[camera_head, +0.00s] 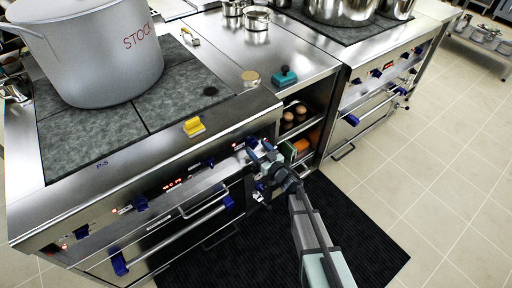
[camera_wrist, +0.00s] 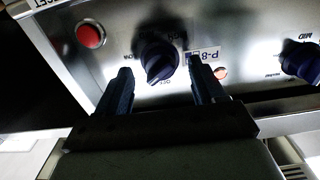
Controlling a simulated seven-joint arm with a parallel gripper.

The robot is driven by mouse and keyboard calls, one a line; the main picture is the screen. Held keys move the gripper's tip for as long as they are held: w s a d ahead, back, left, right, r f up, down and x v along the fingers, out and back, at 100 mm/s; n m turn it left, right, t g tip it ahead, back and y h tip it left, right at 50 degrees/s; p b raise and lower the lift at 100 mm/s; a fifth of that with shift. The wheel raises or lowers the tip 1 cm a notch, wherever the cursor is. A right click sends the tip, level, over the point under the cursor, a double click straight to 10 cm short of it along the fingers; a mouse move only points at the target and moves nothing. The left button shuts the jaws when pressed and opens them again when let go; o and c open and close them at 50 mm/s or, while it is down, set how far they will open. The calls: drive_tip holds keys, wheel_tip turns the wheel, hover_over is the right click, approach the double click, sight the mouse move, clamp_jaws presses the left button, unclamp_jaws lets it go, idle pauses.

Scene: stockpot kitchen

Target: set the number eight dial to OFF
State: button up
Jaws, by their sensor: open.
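The number eight dial (camera_wrist: 160,62) is a dark blue knob on the steel front panel, next to a white P-8 label (camera_wrist: 205,54). In the wrist view it lies between the two fingers of my open gripper (camera_wrist: 160,72), with gaps at the sides. I cannot tell whether the fingers touch it. Lettering around the dial is only partly legible, and its exact setting is unclear. In the head view my gripper (camera_head: 261,149) is at the right end of the stove's front panel and hides the dial there.
A red button (camera_wrist: 90,35) is left of the dial and another blue dial (camera_wrist: 301,61) is right of it. A small orange-red light (camera_wrist: 220,73) is near the label. The oven handle (camera_head: 180,235) juts out below the panel. An open shelf (camera_head: 300,118) holds brown round items beside my gripper.

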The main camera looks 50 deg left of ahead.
drive_tip(key=shift+a, duration=0.85)
drive_tip(key=shift+c, duration=0.3)
drive_tip(key=c, duration=1)
drive_tip(key=n, duration=0.5)
drive_tip(key=shift+n, duration=0.3)
drive_tip(key=n, duration=0.5)
drive_tip(key=shift+w+n, duration=0.1)
drive_tip(key=shift+n, duration=0.2)
